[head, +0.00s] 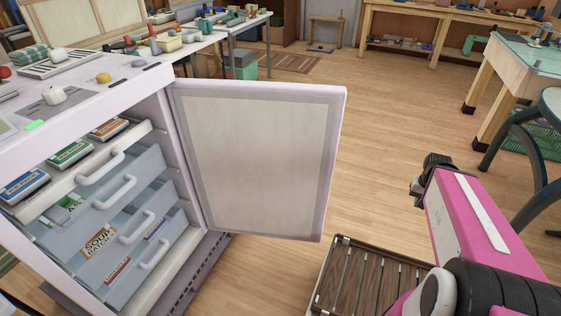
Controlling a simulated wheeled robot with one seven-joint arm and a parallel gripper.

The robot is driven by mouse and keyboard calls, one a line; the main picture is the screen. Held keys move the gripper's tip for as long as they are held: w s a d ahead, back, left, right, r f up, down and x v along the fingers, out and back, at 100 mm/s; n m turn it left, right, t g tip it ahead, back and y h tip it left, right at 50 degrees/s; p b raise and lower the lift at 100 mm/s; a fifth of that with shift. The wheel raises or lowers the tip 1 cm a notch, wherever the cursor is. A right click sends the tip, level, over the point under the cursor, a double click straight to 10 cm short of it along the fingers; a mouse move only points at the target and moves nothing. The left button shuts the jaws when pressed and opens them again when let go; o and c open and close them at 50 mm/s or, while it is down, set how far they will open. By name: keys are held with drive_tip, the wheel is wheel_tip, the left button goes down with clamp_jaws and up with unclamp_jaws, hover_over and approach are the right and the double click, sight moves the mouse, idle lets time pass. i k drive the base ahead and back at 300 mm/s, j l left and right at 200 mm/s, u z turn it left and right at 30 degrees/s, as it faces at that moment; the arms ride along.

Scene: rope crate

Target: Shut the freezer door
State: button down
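The freezer (182,180) stands at the left with its front open. Its door (262,155) is swung wide open, hinged on the right side of the cabinet, with its pale inner panel facing me. Inside are several drawers with white handles (122,192) and boxed packets (98,243). My pink arm enters from the lower right. My gripper (418,190) is the dark end piece to the right of the door, apart from it. Its fingers are too small and turned away to tell whether they are open.
A slatted wooden crate (365,280) stands on the floor below the door's free edge. Small items, including a yellow lemon-like object (103,78), lie on the freezer top. A green-topped table (520,60) and a dark chair (520,140) are at right. Open floor (390,120) lies behind the door.

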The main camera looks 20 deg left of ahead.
sight(261, 156)
drive_tip(key=i, duration=1.75)
drive_tip(key=i+u, duration=0.1)
drive_tip(key=i, duration=0.4)
drive_tip(key=i+l+u, duration=0.15)
drive_tip(key=i, duration=0.3)
drive_tip(key=i+l+u, duration=0.1)
drive_tip(key=i, duration=0.4)
drive_tip(key=u, duration=4.2)
drive_tip(key=k+l+u, duration=0.25)
drive_tip(key=j, duration=0.1)
